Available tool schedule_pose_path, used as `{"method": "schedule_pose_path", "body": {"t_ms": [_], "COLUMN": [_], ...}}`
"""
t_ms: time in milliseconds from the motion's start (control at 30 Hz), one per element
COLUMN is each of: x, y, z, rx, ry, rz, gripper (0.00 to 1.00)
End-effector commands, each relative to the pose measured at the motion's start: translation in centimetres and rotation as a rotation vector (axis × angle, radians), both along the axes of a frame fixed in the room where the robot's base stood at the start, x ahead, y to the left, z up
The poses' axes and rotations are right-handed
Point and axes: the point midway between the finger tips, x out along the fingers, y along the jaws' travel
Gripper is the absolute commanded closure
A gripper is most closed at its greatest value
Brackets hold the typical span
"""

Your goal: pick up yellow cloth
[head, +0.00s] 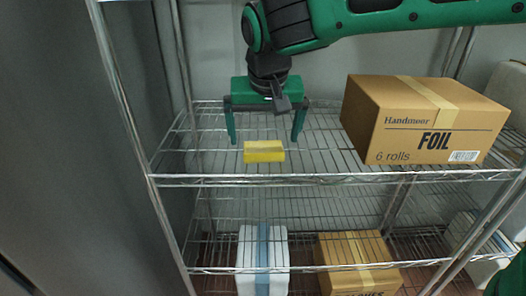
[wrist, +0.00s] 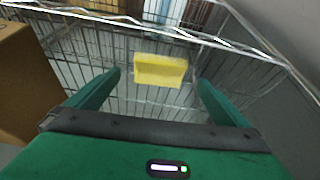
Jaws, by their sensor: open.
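The yellow cloth (head: 264,152) is a small folded block lying on the wire shelf (head: 220,180) near its front edge. It also shows in the wrist view (wrist: 160,70), beyond my fingertips and roughly midway between them. My gripper (head: 265,142) is green, points down and is open, with one finger to each side of the cloth in the head view. In the wrist view the fingers (wrist: 158,80) stand apart with nothing between them. The cloth appears untouched by either finger. The exact height of the fingertips above the shelf is hard to tell.
A brown foil box (head: 425,120) stands on the same shelf to the right of my gripper. A lower shelf holds a white box with a blue stripe (head: 262,262) and another brown box (head: 357,262). A metal post (head: 125,110) stands at the left. Bare wire surrounds the cloth.

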Motion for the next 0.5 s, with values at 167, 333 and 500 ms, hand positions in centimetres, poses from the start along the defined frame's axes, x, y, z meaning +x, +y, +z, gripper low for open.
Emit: {"method": "schedule_pose_path", "body": {"t_ms": [167,333,500], "x": [0.4,1.2,1.9], "y": [0.0,-0.1,-0.1], "z": [-1.1,-3.4,-4.9], "rx": [0.000,-0.001,-0.001], "ry": [0.001,0.001,0.001], "rz": [-0.001,0.000,0.000], "gripper": [0.00,0.00,0.00]}}
